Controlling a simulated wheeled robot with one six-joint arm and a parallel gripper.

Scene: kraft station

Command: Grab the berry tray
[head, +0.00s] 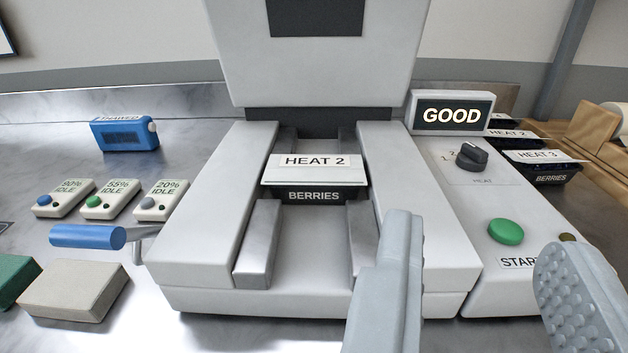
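The berry tray (313,195) is a black tray with a "BERRIES" label on its front and a white lid or card (315,170) reading "HEAT 2". It sits in the middle channel of the grey machine (190,230), between two metal rails. My gripper (480,270) is at the lower right, with its two fingers wide apart and nothing between them. It is nearer to me than the tray and to its right. A second black tray labelled "BERRIES" (551,179), with a "HEAT 3" card, stands at the right behind the control panel.
The panel carries a lit "GOOD" display (452,115), a black heat knob (472,156) and a green start button (505,231). A blue handle (88,236) sticks out at the machine's left. Small labelled boxes (104,199) and a blue device (124,134) stand on the left counter.

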